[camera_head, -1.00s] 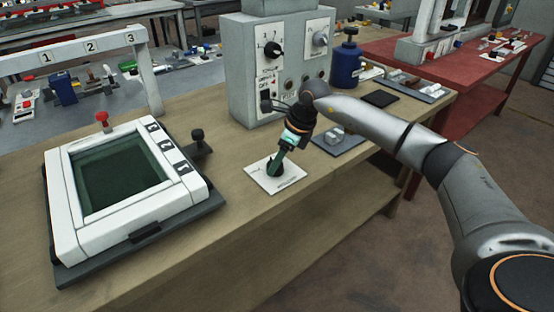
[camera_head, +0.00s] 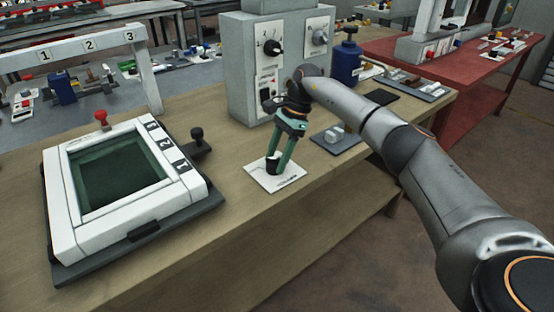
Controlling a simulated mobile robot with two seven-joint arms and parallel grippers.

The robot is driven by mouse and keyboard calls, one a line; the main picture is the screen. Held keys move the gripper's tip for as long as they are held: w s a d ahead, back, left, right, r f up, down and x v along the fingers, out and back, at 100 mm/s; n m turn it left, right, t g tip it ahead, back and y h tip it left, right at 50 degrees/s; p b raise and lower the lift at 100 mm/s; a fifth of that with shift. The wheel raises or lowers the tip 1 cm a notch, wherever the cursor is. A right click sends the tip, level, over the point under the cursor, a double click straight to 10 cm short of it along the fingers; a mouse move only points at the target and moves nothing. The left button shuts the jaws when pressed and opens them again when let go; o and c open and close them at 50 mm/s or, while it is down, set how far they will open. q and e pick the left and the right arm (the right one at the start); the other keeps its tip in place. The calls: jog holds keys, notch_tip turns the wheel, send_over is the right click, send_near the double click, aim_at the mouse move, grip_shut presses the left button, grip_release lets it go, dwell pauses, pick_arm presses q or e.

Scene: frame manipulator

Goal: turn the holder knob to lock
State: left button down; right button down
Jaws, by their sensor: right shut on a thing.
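A white square plate (camera_head: 287,183) lies near the front edge of the wooden bench, with a small black knob (camera_head: 272,167) standing on it. My right gripper (camera_head: 277,164) points down over the plate, its two green fingers on either side of the knob and shut on it. The fingers hide part of the knob, and the small markings on the plate are not readable. My left gripper is not in view.
A white frame (camera_head: 122,187) with a dark green panel sits on a grey base at left. Behind my gripper stands a grey control box (camera_head: 247,70) with dials. A dark plate with a light block (camera_head: 336,134) is to the right, and a blue bottle (camera_head: 346,62) farther back.

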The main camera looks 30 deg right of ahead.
jog(key=shift+n, duration=0.5)
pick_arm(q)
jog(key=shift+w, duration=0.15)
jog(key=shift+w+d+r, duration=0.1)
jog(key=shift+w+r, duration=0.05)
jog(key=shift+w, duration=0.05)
pick_arm(e)
jog(key=shift+r+n+g, duration=0.1)
jog(key=shift+n+g, duration=0.2)
jog(key=shift+n, duration=0.1)
jog(key=shift+c, duration=1.2)
grip_release()
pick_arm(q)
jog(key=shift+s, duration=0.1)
